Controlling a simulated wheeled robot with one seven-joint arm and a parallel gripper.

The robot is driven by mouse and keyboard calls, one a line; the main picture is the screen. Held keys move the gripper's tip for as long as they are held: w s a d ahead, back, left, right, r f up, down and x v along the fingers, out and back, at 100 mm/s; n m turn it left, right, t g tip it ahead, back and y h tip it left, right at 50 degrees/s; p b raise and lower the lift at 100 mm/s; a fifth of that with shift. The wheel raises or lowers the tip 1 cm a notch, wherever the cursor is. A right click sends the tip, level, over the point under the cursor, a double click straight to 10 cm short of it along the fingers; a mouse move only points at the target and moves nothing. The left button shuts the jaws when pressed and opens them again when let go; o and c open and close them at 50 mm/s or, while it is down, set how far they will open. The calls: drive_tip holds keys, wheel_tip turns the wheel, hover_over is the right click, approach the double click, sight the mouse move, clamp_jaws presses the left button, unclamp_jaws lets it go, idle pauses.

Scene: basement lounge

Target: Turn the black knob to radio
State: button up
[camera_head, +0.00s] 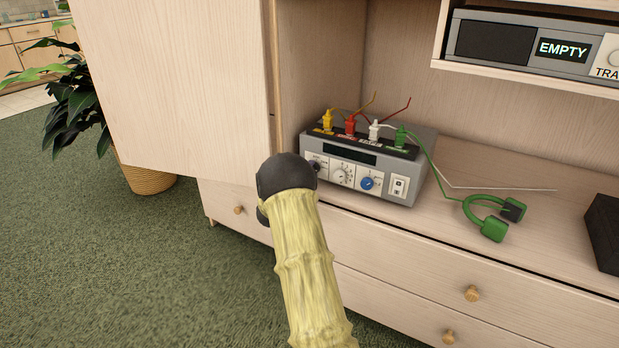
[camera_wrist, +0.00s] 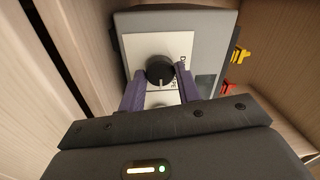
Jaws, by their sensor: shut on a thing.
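The black knob (camera_wrist: 160,71) sits on a white label plate on the front of a grey box (camera_wrist: 205,22), and its white pointer mark faces the bottom of the wrist view. My gripper (camera_wrist: 160,75) has its two purple fingers on either side of the knob and is shut on it. The lettering beside the knob is only partly readable. In the head view the grey box (camera_head: 425,172) stands on the cabinet shelf, with white dial plates, a blue knob (camera_head: 368,184) and a rocker switch on its front.
Yellow (camera_head: 328,120), red (camera_head: 350,124), white and green plugs stand on the box top. Green headphones (camera_head: 490,217) lie to its right, near a black box (camera_head: 605,232). An open cabinet door (camera_head: 175,75) stands left of my arm. A unit reading "EMPTY" (camera_head: 562,49) sits above.

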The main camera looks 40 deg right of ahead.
idle(0.4)
drive_tip(key=o, duration=1)
drive_tip(key=p+v, duration=0.4)
drive_tip(key=v, duration=1.3)
drive_tip(key=shift+a, duration=0.25)
drive_tip(key=shift+a, duration=0.1)
drive_tip(key=shift+r, duration=0.1)
